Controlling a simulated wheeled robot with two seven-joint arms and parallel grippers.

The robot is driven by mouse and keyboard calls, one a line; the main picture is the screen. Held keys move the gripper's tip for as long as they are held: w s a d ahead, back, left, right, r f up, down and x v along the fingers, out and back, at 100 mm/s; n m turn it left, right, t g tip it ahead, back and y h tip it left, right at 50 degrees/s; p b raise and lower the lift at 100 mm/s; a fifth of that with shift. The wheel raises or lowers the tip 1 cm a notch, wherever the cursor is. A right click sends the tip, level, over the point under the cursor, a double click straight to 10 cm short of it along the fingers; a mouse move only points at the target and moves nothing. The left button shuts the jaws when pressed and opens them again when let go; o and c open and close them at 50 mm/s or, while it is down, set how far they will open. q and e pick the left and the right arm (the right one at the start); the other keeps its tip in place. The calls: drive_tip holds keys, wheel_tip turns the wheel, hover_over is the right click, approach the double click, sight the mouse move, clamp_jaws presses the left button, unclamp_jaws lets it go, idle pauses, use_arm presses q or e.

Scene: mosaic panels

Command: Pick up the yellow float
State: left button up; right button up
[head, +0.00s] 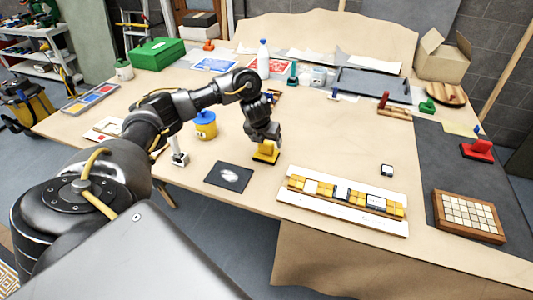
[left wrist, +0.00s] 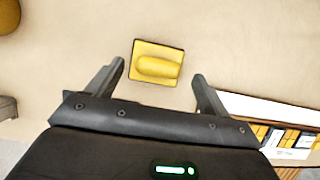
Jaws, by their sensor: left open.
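The yellow float (head: 265,153) lies flat on the table in the head view, near the middle front, with a square yellow plate and a rounded yellow handle. My left gripper (head: 263,137) is right above it and partly hides it. In the left wrist view, the yellow float (left wrist: 156,65) shows between and just beyond the tips of my open left gripper (left wrist: 160,78). The fingers stand on either side of it, with a gap on each side. My right gripper is not in view.
A white board with yellow mosaic tiles (head: 345,196) lies right of the float. A wooden tile tray (head: 468,214) is far right. Bare table surrounds the float.

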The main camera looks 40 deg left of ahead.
sight(266, 142)
use_arm(q)
drive_tip(key=shift+f, duration=0.25)
drive_tip(key=b+x, duration=0.1)
drive_tip(key=x, duration=0.3)
drive_tip(key=shift+w+a+f+b, duration=0.2)
drive_tip(key=shift+w+f+b, duration=0.05)
drive_tip(key=shift+w+b, duration=0.05)
drive_tip(key=shift+r, duration=0.1)
drive_tip(key=shift+s, duration=0.1)
drive_tip(key=shift+c, duration=0.4)
drive_tip(key=c, duration=1.1)
drive_tip(key=shift+r, duration=0.1)
